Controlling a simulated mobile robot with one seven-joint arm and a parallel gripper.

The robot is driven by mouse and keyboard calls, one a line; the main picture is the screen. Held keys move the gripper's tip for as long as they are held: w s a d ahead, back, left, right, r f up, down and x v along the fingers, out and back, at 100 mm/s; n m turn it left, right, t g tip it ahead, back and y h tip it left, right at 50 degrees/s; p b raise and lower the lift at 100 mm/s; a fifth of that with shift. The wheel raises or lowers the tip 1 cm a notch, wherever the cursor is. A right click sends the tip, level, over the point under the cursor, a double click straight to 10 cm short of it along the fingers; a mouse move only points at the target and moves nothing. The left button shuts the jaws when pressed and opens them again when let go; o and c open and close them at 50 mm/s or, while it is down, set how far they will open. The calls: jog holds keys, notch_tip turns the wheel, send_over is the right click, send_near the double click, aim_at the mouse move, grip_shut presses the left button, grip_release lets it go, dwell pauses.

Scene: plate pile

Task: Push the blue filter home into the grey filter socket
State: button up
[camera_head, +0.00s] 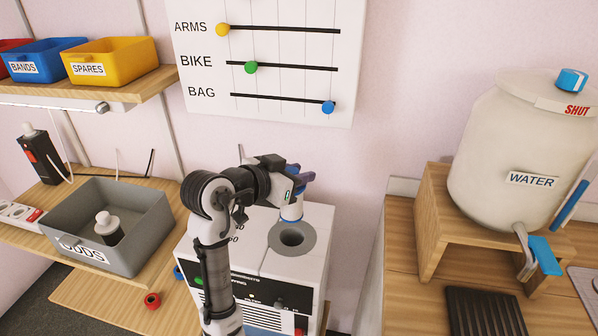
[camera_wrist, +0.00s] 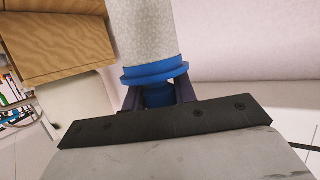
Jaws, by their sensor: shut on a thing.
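The blue filter (camera_head: 291,209) has a pale, speckled cylindrical body, a blue collar and a blue knob. The wrist view shows its body (camera_wrist: 142,32) and collar close up. My gripper (camera_head: 300,178) is shut on the knob, which lies between the dark fingers in the wrist view (camera_wrist: 158,96). The grey filter socket (camera_head: 308,242) is a round ring with a dark hole on top of a white machine. The hole shows uncovered. The filter appears at the ring's far edge in the head view; whether it touches the ring I cannot tell.
The white machine (camera_head: 262,258) stands below my arm. A grey ODDS bin (camera_head: 150,215) with a pale-topped item sits left. A water tank (camera_head: 520,140) on a wooden stand (camera_head: 432,225) is at right. A slider board (camera_head: 270,50) hangs on the wall behind.

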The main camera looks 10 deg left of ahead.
aim_at(297, 216)
jog(key=shift+f+b, duration=2.4)
jog(key=shift+f, duration=0.55)
jog(key=shift+f+b, duration=2.25)
jog(key=shift+f, duration=0.7)
jog(key=o, duration=1.1)
jog(key=b+v, duration=0.1)
jog(key=v, duration=1.3)
jog(key=shift+b, duration=0.3)
jog(key=shift+f, duration=0.1)
